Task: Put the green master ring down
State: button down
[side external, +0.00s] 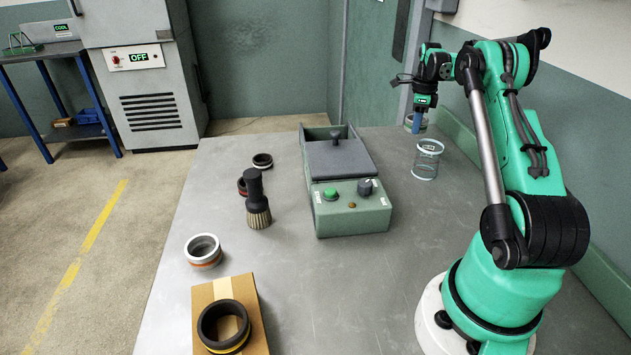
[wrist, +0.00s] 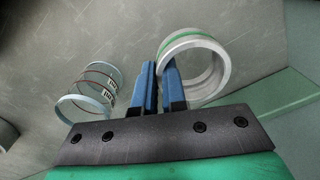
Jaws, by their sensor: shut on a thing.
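The green master ring (wrist: 193,42) is a pale grey ring with a green band around its outside. In the wrist view it is at the blue fingertips of my gripper (wrist: 160,72), which is shut on the ring's wall at its left side. In the side view my gripper (side external: 415,122) is at the far right end of the table, beyond the clear cylinder. The ring is mostly hidden there by the fingers, and I cannot tell whether it touches the table.
A clear cylinder (side external: 427,160) with pale rims stands close to my gripper and shows at left in the wrist view (wrist: 91,90). A green machine (side external: 352,208) with a grey lid stands mid-table. A brush (side external: 257,205), several rings and a cardboard box (side external: 256,322) are left. Wall is at right.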

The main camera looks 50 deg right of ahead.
aim_at(411, 151)
jog(key=shift+f, duration=2.35)
jog(key=shift+f, duration=0.2)
jog(key=c, duration=0.9)
grip_release()
jog(key=shift+r, duration=0.1)
